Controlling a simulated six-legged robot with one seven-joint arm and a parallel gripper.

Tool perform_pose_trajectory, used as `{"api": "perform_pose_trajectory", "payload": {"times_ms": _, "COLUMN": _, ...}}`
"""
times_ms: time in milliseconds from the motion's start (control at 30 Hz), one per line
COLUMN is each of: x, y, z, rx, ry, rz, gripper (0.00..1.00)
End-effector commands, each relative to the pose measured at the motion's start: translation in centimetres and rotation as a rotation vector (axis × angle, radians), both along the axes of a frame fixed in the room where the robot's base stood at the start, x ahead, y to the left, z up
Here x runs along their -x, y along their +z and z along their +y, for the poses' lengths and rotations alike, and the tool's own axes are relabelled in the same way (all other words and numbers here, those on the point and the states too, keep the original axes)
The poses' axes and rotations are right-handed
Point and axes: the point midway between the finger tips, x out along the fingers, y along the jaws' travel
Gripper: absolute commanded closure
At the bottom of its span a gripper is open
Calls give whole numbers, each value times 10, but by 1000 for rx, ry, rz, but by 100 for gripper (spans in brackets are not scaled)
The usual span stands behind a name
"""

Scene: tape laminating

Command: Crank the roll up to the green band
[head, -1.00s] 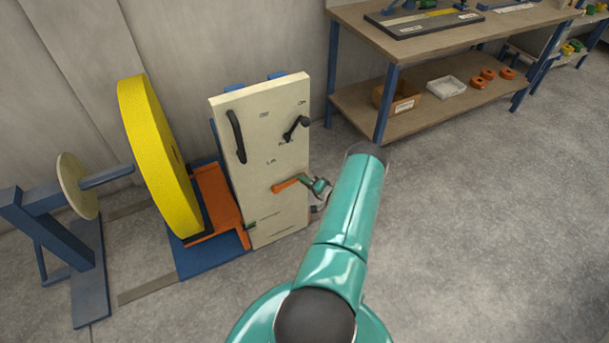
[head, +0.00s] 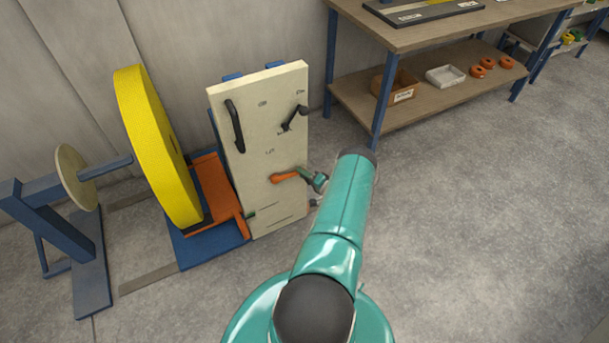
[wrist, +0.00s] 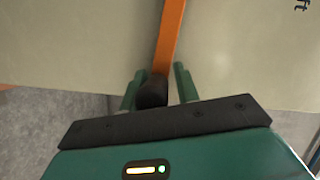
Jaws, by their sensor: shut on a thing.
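The yellow roll (head: 150,130) stands upright on edge at the left, beside the cream panel (head: 265,120). An orange crank (head: 284,177) sits low on the panel face and points right. My gripper (head: 318,182) is at the crank's outer end. In the wrist view, the orange crank arm (wrist: 169,40) runs down to a dark knob (wrist: 152,92). My gripper (wrist: 160,80) is shut on this knob, with a green finger on either side. A small green mark (head: 251,215) shows at the panel's lower left edge; I cannot tell if it is the green band.
An orange carriage (head: 218,190) on a blue base (head: 205,245) stands between roll and panel. A blue stand with a pale disc (head: 76,178) is at the far left. A workbench (head: 420,35) stands at the back right. The floor at right is clear.

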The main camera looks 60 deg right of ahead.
Motion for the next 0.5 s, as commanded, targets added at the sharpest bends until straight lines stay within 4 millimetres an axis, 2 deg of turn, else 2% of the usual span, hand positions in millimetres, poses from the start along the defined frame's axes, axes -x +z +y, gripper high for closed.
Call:
{"api": "perform_pose_trajectory", "payload": {"times_ms": 33, "x": -3, "y": -11, "z": 12, "rx": -12, "ry": 16, "rz": 21, "gripper": 100}}
{"api": "perform_pose_trajectory", "payload": {"times_ms": 67, "x": -3, "y": -11, "z": 12, "rx": -12, "ry": 17, "rz": 21, "gripper": 100}}
{"api": "perform_pose_trajectory", "payload": {"times_ms": 100, "x": -3, "y": -11, "z": 12, "rx": -13, "ry": 17, "rz": 21, "gripper": 63}}
{"api": "perform_pose_trajectory", "payload": {"times_ms": 133, "x": -3, "y": -11, "z": 13, "rx": -13, "ry": 18, "rz": 20, "gripper": 57}}
{"api": "perform_pose_trajectory", "payload": {"times_ms": 500, "x": -2, "y": -8, "z": 8, "rx": -10, "ry": 11, "rz": 15, "gripper": 55}}
